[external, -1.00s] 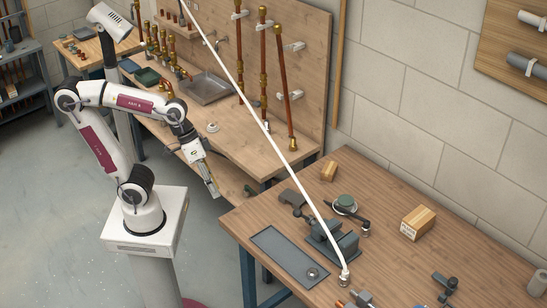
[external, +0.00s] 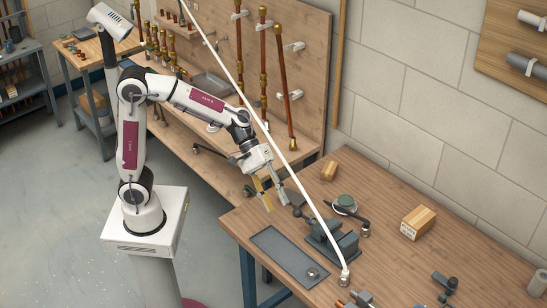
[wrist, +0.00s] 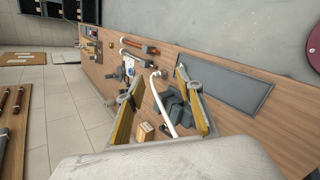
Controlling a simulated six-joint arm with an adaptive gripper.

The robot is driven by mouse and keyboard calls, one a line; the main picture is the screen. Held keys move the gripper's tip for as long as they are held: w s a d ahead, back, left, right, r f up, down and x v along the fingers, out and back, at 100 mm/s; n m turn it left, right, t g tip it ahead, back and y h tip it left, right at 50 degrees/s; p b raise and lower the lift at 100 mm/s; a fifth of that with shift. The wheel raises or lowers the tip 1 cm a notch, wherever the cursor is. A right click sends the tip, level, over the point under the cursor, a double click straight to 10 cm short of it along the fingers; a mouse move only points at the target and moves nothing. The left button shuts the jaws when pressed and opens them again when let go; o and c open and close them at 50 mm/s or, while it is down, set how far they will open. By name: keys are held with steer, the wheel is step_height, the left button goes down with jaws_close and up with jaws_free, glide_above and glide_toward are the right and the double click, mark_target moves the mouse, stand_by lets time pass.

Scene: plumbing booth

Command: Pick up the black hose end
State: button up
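No hose that is plainly black stands out. A long white hose (external: 265,125) runs down from the top of the external view to a metal-fitted end (external: 344,277) on the near bench. A short dark piece with a light metal end (external: 365,229) lies behind the grey vise (external: 335,241); I cannot tell if it is a hose. My gripper (external: 282,203) is open and empty above the bench's left part, left of the vise. In the wrist view, my gripper's yellow-padded fingers (wrist: 158,80) are spread, with the white hose (wrist: 164,104) and vise (wrist: 180,112) seen between them.
A grey mat (external: 285,253) lies at the bench's front left. A dark clamp-like tool (external: 446,287) is at the right. Copper pipes (external: 284,85) stand against the board behind. The bench's middle right is mostly clear.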

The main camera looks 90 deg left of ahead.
mark_target(367, 221)
steer(key=w+a+f+n+t, duration=0.1)
steer(key=w+a+f+n, duration=0.2)
steer(key=w, duration=0.4)
steer(key=w+a+f+n+t, duration=0.2)
steer(key=w+a+f+n, duration=0.1)
steer(key=w, duration=0.4)
steer(key=w+a+f+n+t, duration=0.1)
steer(key=w+a+f+n, duration=0.2)
steer(key=w+n, duration=0.3)
steer(key=shift+w+f+n+t, duration=0.3)
steer(key=shift+w+f, duration=0.25)
steer(key=shift+f, duration=0.2)
steer(key=w+a+f+n, duration=0.1)
steer(key=a+f, duration=0.1)
steer(key=w+a+f+n+t+y, duration=0.1)
steer(key=w+a+f+n, duration=0.3)
steer(key=f, duration=0.1)
steer(key=shift+a+f+t+y, duration=0.1)
steer(key=shift+a+t+y, duration=0.15)
steer(key=shift+t+y, duration=0.15)
steer(key=shift+w+d, duration=0.1)
steer(key=shift+w, duration=0.05)
steer(key=shift+x, duration=1.2)
steer(key=shift+f, duration=0.1)
steer(key=shift+d+f, duration=0.1)
